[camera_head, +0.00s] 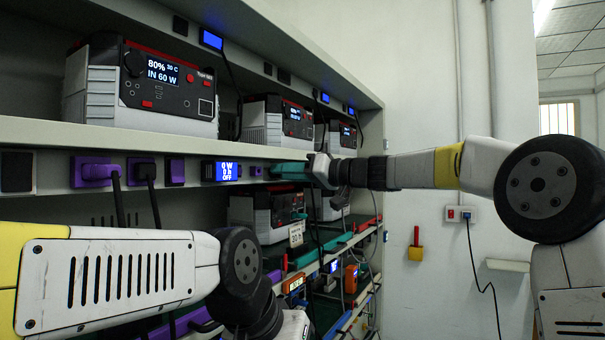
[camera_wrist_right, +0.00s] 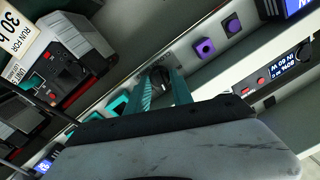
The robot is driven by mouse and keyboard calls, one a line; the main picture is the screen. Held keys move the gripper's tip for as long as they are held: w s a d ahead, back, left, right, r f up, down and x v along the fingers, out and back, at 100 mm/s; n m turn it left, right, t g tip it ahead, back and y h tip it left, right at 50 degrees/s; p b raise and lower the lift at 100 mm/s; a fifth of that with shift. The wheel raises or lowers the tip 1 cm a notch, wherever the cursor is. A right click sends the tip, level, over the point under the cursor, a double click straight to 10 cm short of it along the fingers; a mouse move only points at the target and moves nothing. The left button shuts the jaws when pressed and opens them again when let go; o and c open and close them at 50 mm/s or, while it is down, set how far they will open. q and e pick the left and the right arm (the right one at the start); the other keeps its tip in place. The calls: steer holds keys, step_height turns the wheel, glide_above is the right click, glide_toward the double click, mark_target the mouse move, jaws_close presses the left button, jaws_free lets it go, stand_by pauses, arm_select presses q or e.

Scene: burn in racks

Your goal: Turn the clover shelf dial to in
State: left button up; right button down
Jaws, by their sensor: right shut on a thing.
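In the right wrist view a black round dial (camera_wrist_right: 159,77) sits on the shelf's pale front rail. The teal fingers of my right gripper (camera_wrist_right: 162,85) are closed on it, one on either side.
Purple plugs (camera_head: 96,172) with hanging black cables are on the rail at left. A power station (camera_head: 143,85) on the shelf above shows 80% and IN 60 W. Another power station (camera_head: 263,214) stands below the rail. Free room lies toward the white wall (camera_head: 420,90).

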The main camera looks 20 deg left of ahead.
steer(key=shift+f+m+t, duration=0.1)
steer(key=shift+m+t, duration=0.3)
steer(key=shift+m, duration=4.6)
steer(key=c, duration=1.1)
jaws_free()
steer(key=shift+y, duration=0.3)
